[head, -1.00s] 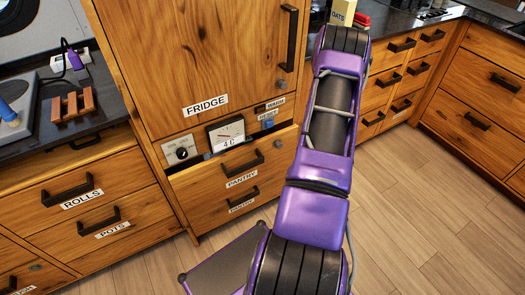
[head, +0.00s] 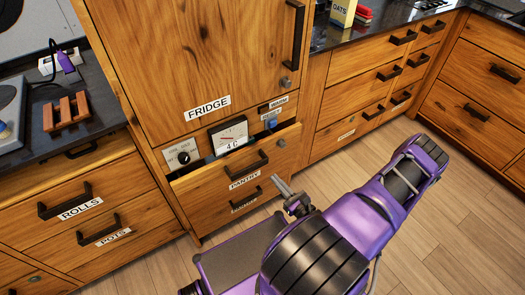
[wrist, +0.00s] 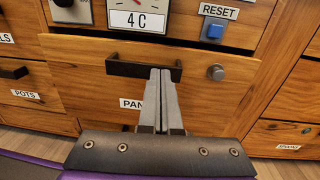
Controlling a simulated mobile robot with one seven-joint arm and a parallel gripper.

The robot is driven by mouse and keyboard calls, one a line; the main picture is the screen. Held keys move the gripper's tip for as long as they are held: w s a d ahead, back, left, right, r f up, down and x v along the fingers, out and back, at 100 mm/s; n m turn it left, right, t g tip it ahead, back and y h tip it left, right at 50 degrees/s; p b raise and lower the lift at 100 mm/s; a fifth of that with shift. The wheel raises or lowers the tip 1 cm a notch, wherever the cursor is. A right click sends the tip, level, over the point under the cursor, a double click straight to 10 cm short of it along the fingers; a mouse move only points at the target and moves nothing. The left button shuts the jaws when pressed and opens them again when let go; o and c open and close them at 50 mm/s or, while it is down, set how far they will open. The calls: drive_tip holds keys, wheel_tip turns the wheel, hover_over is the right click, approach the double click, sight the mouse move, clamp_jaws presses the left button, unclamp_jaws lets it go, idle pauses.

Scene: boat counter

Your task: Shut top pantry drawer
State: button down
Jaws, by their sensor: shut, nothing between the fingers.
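The top pantry drawer (head: 232,172) is under the fridge panel in the head view. It stands out a little, with a dark gap along its top edge. It has a black bar handle (head: 250,165) and a PANTRY label. My gripper (head: 277,180) is in front of the drawer's lower right, fingers together and empty. The fingers partly hide the PANTRY label there.
A second pantry drawer (head: 222,212) sits below, flush. The fridge door (head: 205,60) is above, with a dial (head: 183,157), a 4 C gauge (head: 230,135) and a blue reset button (head: 271,124) between. Drawers flank it left and right. The wooden floor (head: 440,240) is clear at right.

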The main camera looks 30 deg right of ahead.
drive_tip(key=d+h, duration=0.1)
approach(254, 148)
drive_tip(key=shift+m, duration=0.4)
drive_tip(key=w, duration=0.7)
drive_tip(key=shift+a, duration=0.15)
drive_tip(key=w+b, duration=0.1)
drive_tip(key=w, duration=0.3)
